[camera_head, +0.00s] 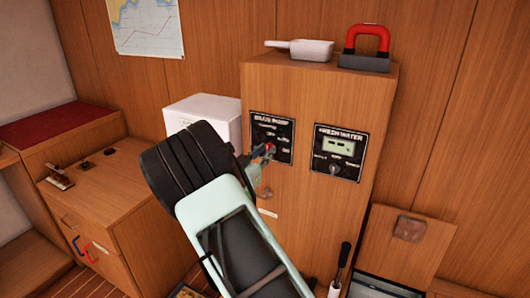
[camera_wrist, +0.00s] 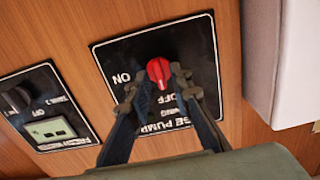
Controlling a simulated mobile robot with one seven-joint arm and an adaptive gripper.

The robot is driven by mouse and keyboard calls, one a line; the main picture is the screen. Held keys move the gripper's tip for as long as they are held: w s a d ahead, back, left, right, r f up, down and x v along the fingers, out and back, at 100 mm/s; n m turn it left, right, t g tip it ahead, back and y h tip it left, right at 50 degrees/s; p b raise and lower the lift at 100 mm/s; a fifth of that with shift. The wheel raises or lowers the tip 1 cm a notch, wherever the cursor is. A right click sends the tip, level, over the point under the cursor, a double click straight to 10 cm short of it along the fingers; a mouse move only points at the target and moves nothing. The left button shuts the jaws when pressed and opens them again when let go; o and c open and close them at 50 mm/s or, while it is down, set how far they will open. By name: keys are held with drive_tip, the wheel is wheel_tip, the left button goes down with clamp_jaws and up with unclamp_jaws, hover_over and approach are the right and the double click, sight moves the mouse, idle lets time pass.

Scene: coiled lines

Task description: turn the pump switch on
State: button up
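The pump switch is a red rotary knob (camera_wrist: 159,72) on a black panel (camera_wrist: 205,52) whose visible lettering ends in "GE PUMP". The wrist view shows the panel upside down, with ON left of the knob and OFF to its lower right. My gripper (camera_wrist: 157,84) has its two fingers apart, one on each side of the knob; I cannot tell whether they touch it. In the head view, my gripper (camera_head: 263,158) is at the panel (camera_head: 283,128), with the red knob (camera_head: 270,148) partly hidden by it.
A fresh water panel (camera_head: 339,152) with a dark knob and display is beside the pump panel. A white scoop (camera_head: 298,48) and a red-handled block (camera_head: 366,45) sit on the cabinet top. A white box (camera_head: 204,112) stands left of the cabinet.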

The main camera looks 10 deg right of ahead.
clamp_jaws()
drive_tip(key=shift+f+b, duration=0.15)
drive_tip(key=shift+b, duration=0.25)
drive_tip(key=m+b, duration=0.9)
drive_tip(key=b, duration=0.2)
drive_tip(key=m+b, duration=0.8)
drive_tip(key=b, duration=0.3)
drive_tip(key=shift+s+d+f+m, duration=0.1)
drive_tip(key=shift+f+m, duration=0.1)
drive_tip(key=shift+m, duration=0.2)
drive_tip(key=shift+r, duration=0.1)
drive_tip(key=shift+o, duration=1.3)
unclamp_jaws()
